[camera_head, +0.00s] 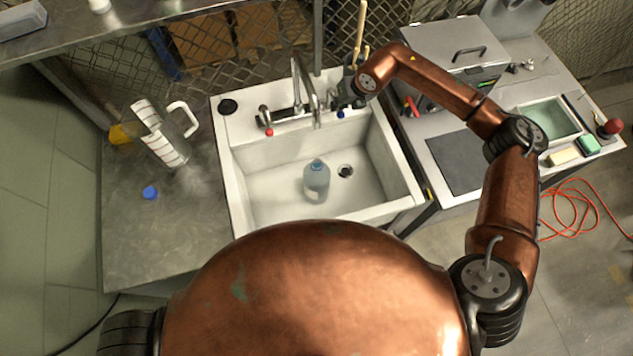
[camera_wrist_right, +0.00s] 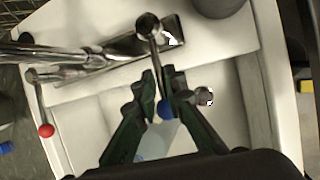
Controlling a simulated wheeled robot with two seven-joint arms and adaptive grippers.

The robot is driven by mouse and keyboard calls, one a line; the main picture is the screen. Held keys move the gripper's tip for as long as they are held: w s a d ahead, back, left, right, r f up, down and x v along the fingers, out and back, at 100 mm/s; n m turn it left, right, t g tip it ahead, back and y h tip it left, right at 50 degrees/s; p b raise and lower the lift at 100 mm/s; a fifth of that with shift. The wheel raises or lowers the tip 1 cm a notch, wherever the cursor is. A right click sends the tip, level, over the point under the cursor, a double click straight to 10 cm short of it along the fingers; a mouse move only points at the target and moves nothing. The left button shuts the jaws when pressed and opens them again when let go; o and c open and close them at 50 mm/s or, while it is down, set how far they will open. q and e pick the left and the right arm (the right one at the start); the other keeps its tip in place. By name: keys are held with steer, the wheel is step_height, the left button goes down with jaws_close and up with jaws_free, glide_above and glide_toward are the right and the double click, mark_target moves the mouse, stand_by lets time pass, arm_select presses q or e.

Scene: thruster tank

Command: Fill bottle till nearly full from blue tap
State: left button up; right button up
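The clear, bluish bottle (camera_head: 317,182) stands in the white sink, left of the drain. I cannot make out a water level or a stream. The blue tap knob (camera_head: 340,114) is at the right of the faucet, close to my right gripper (camera_head: 345,97). In the right wrist view, the blue knob (camera_wrist_right: 165,110) shows between the dark fingers of my right gripper (camera_wrist_right: 159,76), partly covered by one. The lever runs between the fingertips, which have a narrow gap. I cannot tell whether they grip it. My left gripper is not in view.
The red tap knob (camera_head: 269,132) is at the faucet's left. A clear jug (camera_head: 160,140) and a blue cap (camera_head: 150,193) are on the left counter. The drain (camera_head: 345,171) is right of the bottle. The right worktop holds a dark mat (camera_head: 453,160).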

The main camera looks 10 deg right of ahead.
steer(key=o, duration=0.4)
steer(key=shift+o, duration=0.2)
steer(key=w+a+r+p+v, duration=0.1)
steer(key=p+v, duration=0.2)
steer(key=v, duration=1.4)
steer(key=shift+w+r, duration=0.2)
steer(key=shift+w, duration=0.1)
steer(key=shift+a, duration=0.1)
